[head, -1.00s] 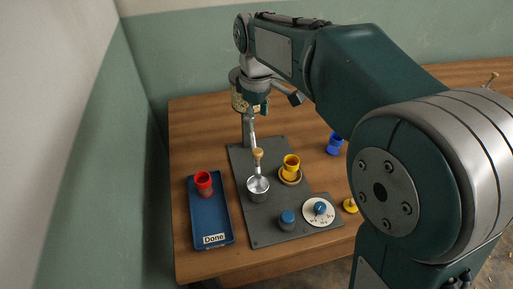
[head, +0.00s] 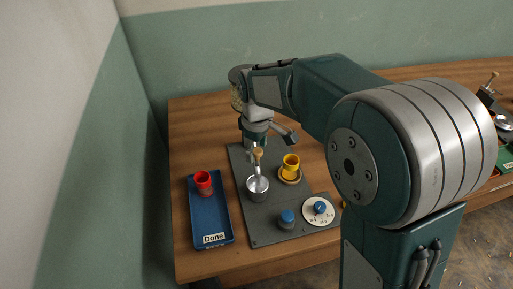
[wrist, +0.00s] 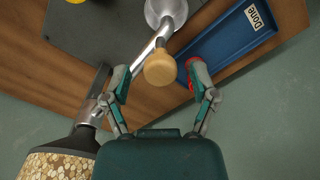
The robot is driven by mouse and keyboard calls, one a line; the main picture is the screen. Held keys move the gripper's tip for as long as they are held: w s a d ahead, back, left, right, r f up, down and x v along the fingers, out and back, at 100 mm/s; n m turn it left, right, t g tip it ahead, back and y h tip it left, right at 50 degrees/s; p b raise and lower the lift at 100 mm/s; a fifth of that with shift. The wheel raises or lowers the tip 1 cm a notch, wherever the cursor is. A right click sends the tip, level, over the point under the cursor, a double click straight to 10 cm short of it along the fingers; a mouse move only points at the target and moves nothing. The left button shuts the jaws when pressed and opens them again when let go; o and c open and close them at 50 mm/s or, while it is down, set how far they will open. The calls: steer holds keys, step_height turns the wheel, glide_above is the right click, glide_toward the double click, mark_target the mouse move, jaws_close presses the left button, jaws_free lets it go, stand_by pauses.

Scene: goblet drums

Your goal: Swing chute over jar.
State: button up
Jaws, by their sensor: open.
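The chute (head: 254,168) is a silver trough with a round wooden knob (head: 258,153). Its lower end points at a silver cup (head: 258,190) on the dark board. A yellow goblet-shaped jar (head: 291,162) stands upright on a round base, right of the chute and apart from it. In the wrist view, the knob (wrist: 160,69) shows between the fingertips of my gripper (wrist: 158,78), which is open. I cannot tell whether the fingers touch the knob. In the head view my gripper (head: 254,145) is partly hidden at the knob.
A blue tray (head: 224,222) marked Done holds a red goblet (head: 203,181) at left. A blue knob (head: 287,217) and a white dial (head: 318,209) sit on the board's front. A gold-patterned hopper (wrist: 58,162) stands beside my gripper. Bare wooden table (head: 190,125) lies at the back left.

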steer(key=shift+c, duration=0.3)
jaws_close()
steer(key=shift+d, duration=0.15)
steer(key=w+d+n, duration=0.7)
steer(key=d+n, duration=0.2)
steer(key=n, duration=0.1)
steer(key=shift+w, duration=0.15)
stand_by(0.4)
